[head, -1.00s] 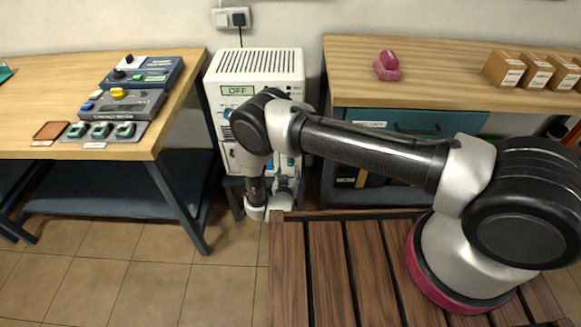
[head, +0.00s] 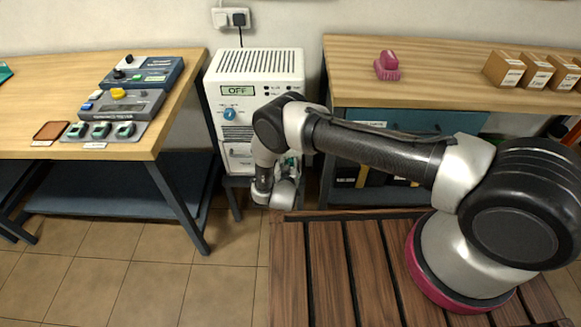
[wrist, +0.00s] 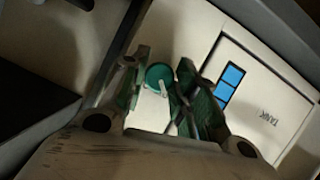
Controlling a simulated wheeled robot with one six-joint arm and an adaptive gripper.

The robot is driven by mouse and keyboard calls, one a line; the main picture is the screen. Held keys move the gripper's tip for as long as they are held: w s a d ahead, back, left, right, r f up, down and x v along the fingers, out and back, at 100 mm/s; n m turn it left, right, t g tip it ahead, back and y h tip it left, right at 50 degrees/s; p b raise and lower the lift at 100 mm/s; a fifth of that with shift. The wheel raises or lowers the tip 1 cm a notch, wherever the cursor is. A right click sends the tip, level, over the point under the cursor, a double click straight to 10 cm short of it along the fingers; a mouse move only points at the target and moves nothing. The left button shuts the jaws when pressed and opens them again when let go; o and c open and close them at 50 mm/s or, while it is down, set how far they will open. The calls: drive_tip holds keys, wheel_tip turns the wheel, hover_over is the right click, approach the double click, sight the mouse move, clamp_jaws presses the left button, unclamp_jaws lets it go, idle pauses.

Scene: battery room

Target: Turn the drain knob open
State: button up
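The drain knob (wrist: 159,76) is a small round teal knob with a pale pointer on the white cabinet (head: 256,62), seen in the wrist view. My gripper (wrist: 163,64) is open, with one green-padded finger on each side of the knob in the picture. I cannot tell whether the fingers touch it or how far in front they are. A panel marked TANK (wrist: 268,116) with a blue two-part window (wrist: 229,83) lies right of the knob. In the head view, my arm hides the cabinet's lower front and most of the gripper.
The cabinet's display (head: 237,90) reads OFF, above a blue dial (head: 230,113). A wooden bench (head: 60,100) with control boxes stands left. Another bench (head: 450,70) at right bears a pink object (head: 387,66) and cartons (head: 508,69). Tiled floor (head: 130,270) is clear at front left.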

drive_tip(key=shift+c, duration=1.2)
drive_tip(key=m+y, duration=0.2)
drive_tip(key=m, duration=0.1)
drive_tip(key=shift+d, duration=0.2)
drive_tip(key=m+y, duration=0.2)
drive_tip(key=m, duration=0.1)
drive_tip(key=shift+f+t, duration=0.1)
drive_tip(key=shift+t, duration=0.2)
drive_tip(key=m+t+y, duration=0.1)
drive_tip(key=m+y, duration=0.1)
drive_tip(key=m, duration=0.1)
drive_tip(key=shift+d+f, duration=0.1)
drive_tip(key=shift+d, duration=0.05)
drive_tip(key=shift+m+t+y, duration=0.5)
drive_tip(key=shift+m+y, duration=0.2)
drive_tip(key=shift+m, duration=1.2)
